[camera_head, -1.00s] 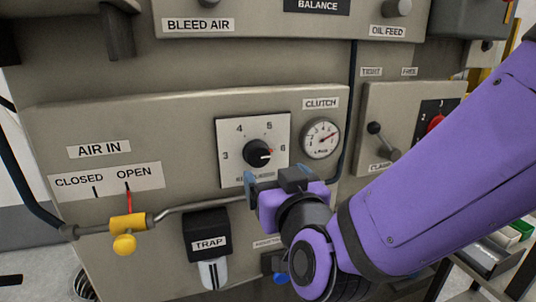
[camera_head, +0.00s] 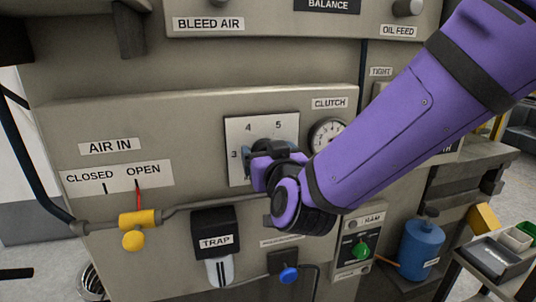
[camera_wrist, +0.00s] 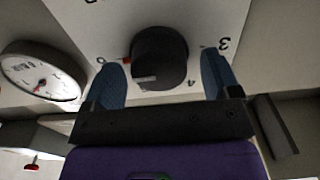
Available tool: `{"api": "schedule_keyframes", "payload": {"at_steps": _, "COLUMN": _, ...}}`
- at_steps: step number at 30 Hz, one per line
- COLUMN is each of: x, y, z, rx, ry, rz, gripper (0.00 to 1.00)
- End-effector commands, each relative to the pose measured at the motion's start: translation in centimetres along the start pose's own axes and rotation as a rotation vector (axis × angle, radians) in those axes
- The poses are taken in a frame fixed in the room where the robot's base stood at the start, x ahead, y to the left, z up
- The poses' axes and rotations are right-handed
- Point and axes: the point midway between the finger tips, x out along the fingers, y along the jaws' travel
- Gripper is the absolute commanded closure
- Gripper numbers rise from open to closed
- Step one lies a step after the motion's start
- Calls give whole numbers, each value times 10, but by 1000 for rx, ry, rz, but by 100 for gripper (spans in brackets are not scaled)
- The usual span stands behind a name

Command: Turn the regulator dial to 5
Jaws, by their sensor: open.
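The regulator dial is a black round knob (camera_wrist: 158,57) on a white square plate (camera_head: 237,125) with numbers around it. In the wrist view the plate is upside down, and the knob's red mark (camera_wrist: 127,60) points left, toward what looks like the 6. The 3 and 4 show at the right and below. My gripper (camera_wrist: 164,80) is open, with one blue finger on each side of the knob. I cannot tell whether the fingers touch it. In the head view my gripper (camera_head: 262,148) covers most of the knob.
The clutch gauge (camera_head: 326,133) is close on the right of the plate. The yellow air-in valve (camera_head: 138,222) is at lower left. A pipe runs under the plate.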

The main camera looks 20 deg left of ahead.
Motion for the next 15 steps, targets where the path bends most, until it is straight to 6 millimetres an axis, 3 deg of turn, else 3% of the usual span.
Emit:
{"api": "schedule_keyframes", "payload": {"at_steps": 2, "x": 0, "y": 0, "z": 0, "rx": 0, "ry": 0, "rz": 0, "gripper": 22}}
{"api": "schedule_keyframes", "payload": {"at_steps": 6, "x": 0, "y": 0, "z": 0, "rx": 0, "ry": 0, "rz": 0, "gripper": 54}}
{"api": "schedule_keyframes", "payload": {"at_steps": 8, "x": 0, "y": 0, "z": 0, "rx": 0, "ry": 0, "rz": 0, "gripper": 65}}
{"api": "schedule_keyframes", "payload": {"at_steps": 15, "x": 0, "y": 0, "z": 0, "rx": -14, "ry": 0, "rz": 0, "gripper": 65}}
